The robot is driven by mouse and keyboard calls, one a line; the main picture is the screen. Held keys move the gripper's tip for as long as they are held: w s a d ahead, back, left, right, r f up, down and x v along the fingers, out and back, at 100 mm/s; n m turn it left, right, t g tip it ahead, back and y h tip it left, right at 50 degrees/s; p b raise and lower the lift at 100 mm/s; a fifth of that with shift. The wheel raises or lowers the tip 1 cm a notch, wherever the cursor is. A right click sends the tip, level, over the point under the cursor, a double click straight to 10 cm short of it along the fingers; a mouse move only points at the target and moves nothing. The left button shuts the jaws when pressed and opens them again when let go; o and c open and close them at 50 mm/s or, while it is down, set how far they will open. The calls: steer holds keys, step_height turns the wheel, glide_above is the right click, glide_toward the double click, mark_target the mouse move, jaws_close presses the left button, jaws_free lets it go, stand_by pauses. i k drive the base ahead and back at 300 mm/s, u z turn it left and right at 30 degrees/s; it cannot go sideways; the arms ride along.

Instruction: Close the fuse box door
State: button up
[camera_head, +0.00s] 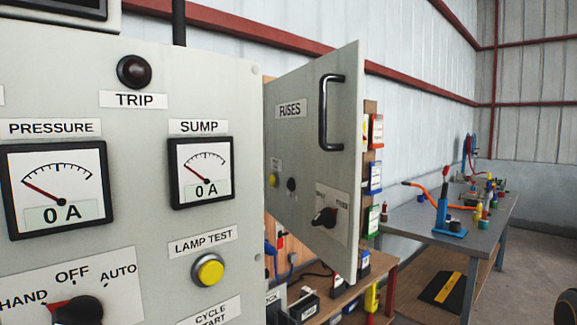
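The fuse box door (308,150) is a light grey panel labelled FUSES, right of the large control panel. It stands swung open at an angle, with its outer face towards me. A black vertical bar handle (325,112) is on its upper right part. A black rotary switch (324,217) sits low on the door, and a yellow button (272,180) and a dark round knob (291,185) sit at its left. The fuse box interior is hidden behind the door and the control panel. My gripper is not in view.
The grey control panel (130,215) fills the left, with gauges, a TRIP lamp and a yellow LAMP TEST button (208,270). Behind the door are a wooden board with coloured boxes (375,177) and cluttered shelving. A grey workbench (470,232) holding tools stands at the right.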

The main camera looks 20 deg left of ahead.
mark_target(315, 110)
steer(key=u, duration=1.25)
steer(key=i, duration=0.5)
steer(key=z, duration=0.05)
steer(key=k, duration=0.95)
steer(key=u, duration=0.7)
steer(key=i, duration=0.5)
steer(key=z, duration=0.25)
